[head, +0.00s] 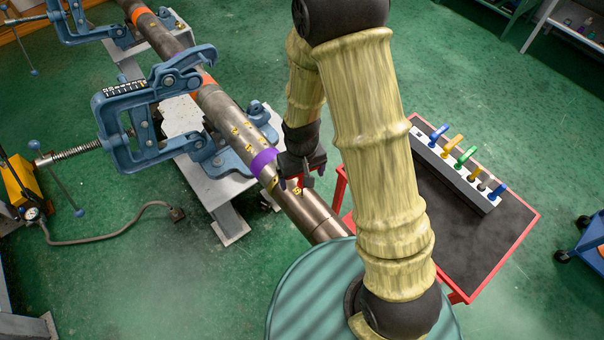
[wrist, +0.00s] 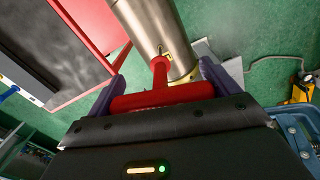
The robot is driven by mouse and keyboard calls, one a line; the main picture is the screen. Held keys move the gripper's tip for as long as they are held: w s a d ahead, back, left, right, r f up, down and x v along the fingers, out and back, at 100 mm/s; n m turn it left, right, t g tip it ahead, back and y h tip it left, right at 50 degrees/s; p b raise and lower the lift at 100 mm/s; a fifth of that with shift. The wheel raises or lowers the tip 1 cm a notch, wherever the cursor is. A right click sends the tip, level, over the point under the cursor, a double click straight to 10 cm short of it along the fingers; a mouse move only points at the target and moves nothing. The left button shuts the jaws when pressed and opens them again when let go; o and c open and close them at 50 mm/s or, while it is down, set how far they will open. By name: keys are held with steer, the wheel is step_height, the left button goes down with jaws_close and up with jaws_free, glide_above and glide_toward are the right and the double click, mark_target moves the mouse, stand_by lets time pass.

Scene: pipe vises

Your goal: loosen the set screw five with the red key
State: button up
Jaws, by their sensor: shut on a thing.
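My gripper (head: 305,178) is beside the steel pipe (head: 228,113) in the head view, near its lower end past the purple band (head: 263,160). In the wrist view my gripper (wrist: 163,84) is shut on the red key (wrist: 160,97), with its thick red handle across between the fingers. The key's red stem points at the pipe (wrist: 145,22), and its tip is at or very near a screw spot with a yellow label (wrist: 168,56). I cannot tell whether the tip is seated. Several yellow labels (head: 298,190) mark the pipe; their numbers are too small to read surely.
At right, a red-edged cart (head: 520,235) carries a white rack (head: 430,150) with blue, orange and green keys. A grey hose (head: 100,240) lies on the green floor.

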steer(key=shift+f+b, duration=0.45)
steer(key=shift+f, duration=0.1)
stand_by(0.8)
steer(key=n, duration=0.6)
steer(key=shift+d+p, duration=0.1)
steer(key=shift+p, duration=0.2)
steer(key=n+p, duration=0.1)
steer(key=n, duration=0.3)
steer(key=shift+r, duration=0.1)
steer(key=shift+n, duration=1.1)
